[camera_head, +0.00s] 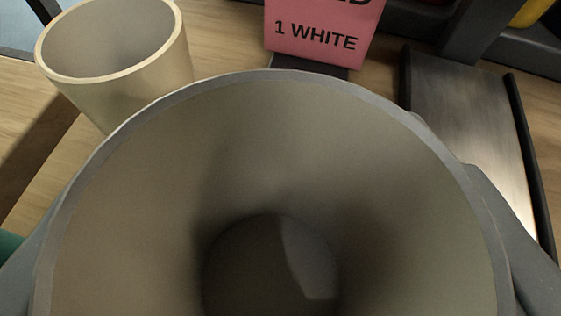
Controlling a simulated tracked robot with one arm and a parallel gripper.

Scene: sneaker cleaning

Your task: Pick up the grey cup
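The grey cup (330,150) fills the lower middle of the view, very close to the camera. I look down into its open mouth; the inside looks empty, with a dark shadow and a small lit patch at the bottom. The grey fingers of my gripper (275,195) lie along the outside of the cup at left and right, with no visible gap at the rim. The fingertips are mostly hidden behind the cup. The cup's underside is hidden, so I cannot tell whether it touches the table.
A cream cup (150,80) stands upright at the upper left on the wooden table (225,45). A pink sign (320,25) reading "1 WHITE" stands behind the grey cup. A dark tray-like stand (465,110) with raised edges is at the right. A green thing (10,245) shows at the left edge.

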